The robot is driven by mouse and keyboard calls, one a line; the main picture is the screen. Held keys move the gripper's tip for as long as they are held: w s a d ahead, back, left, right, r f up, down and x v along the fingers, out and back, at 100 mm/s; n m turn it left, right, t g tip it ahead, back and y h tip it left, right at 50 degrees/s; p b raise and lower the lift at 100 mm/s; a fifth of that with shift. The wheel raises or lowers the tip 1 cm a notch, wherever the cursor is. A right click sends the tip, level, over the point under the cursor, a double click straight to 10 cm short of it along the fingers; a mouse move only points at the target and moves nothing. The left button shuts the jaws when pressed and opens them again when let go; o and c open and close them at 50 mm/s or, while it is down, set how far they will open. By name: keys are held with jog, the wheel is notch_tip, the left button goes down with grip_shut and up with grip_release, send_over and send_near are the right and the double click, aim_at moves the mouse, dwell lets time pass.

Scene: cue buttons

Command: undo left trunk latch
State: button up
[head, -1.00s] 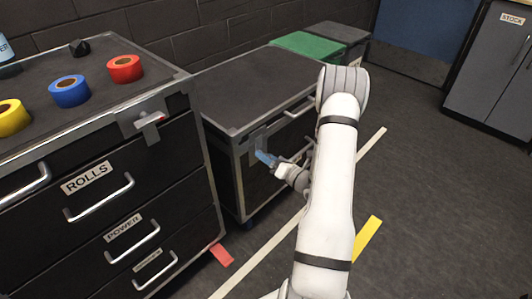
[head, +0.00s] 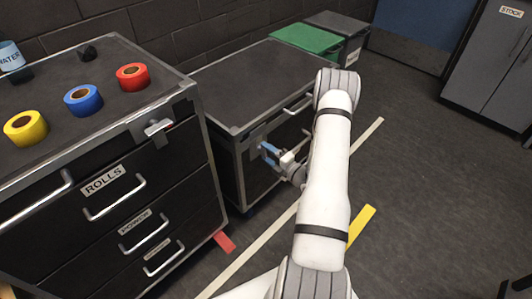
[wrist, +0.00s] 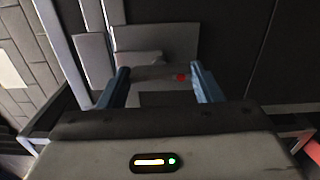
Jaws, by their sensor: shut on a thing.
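The dark trunk (head: 255,82) with grey metal edges stands left of my arm in the head view. Its left latch, on a grey plate (head: 257,137), is at the near left corner of its front, mostly covered by my gripper. In the wrist view the grey latch (wrist: 150,59) lies at and between the finger ends, with a small red mark beside it. My gripper (head: 268,153) has blue fingers at the latch plate. In the wrist view my gripper (wrist: 160,85) is shut on the latch, its fingers well apart. The exact contact is hard to see.
A drawer cabinet (head: 110,165) labelled ROLLS stands at left, with its own latch (head: 157,128) and yellow, blue and red tape rolls on top. A green-lidded bin (head: 305,39) stands behind the trunk. The floor (head: 420,190) at right is clear, marked with tape strips.

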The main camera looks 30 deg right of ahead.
jog(key=shift+f+m, duration=0.1)
jog(key=shift+m, duration=0.3)
jog(key=o, duration=0.9)
jog(key=shift+o, duration=0.2)
jog(key=p+v, duration=0.1)
jog(key=v, duration=0.6)
jog(key=shift+s+d, duration=0.15)
jog(key=shift+s, duration=0.2)
